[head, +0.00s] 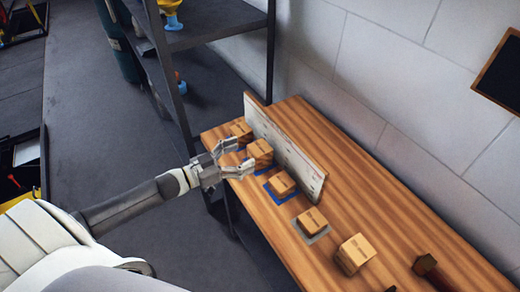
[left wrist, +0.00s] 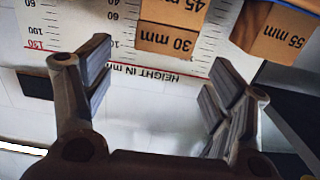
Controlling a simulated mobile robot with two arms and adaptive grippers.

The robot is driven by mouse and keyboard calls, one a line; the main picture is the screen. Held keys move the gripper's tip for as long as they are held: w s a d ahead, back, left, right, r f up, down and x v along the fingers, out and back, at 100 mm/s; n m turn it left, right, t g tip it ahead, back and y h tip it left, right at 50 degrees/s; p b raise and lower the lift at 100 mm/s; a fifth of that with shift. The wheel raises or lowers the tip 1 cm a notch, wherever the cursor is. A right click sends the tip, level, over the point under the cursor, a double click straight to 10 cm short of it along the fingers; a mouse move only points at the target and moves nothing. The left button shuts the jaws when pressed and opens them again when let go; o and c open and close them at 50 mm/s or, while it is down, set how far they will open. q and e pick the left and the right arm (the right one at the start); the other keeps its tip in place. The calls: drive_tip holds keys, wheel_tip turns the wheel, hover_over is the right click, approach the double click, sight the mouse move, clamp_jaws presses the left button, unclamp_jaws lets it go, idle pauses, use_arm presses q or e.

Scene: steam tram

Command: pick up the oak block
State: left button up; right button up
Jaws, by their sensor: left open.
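Several wooden blocks stand in a row on a wooden bench (head: 370,200), and I cannot tell which is oak. My left gripper (head: 242,156) is open and empty, beside a tan block (head: 260,153) near the row's far end. In the left wrist view, the open fingers (left wrist: 160,80) stand apart with a white scale board (left wrist: 150,95) behind them. A block marked 55 mm (left wrist: 275,32) is at upper right. My right gripper is out of view.
The upright scale board (head: 285,150) runs behind the far blocks. Nearer stand a tan block on a grey pad (head: 313,219), a larger tan block (head: 356,252) and a dark brown piece (head: 428,266). A dark metal shelf (head: 215,22) rises behind my left arm.

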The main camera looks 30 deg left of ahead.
sight(254, 150)
use_arm(q)
drive_tip(key=shift+f+p+x, duration=0.1)
drive_tip(key=shift+p+x, duration=0.3)
drive_tip(key=shift+x, duration=0.9)
drive_tip(key=shift+f+p+x, duration=0.15)
drive_tip(key=shift+p+x, duration=0.2)
drive_tip(key=shift+x, duration=0.95)
drive_tip(key=shift+a, duration=0.15)
drive_tip(key=c, duration=1.1)
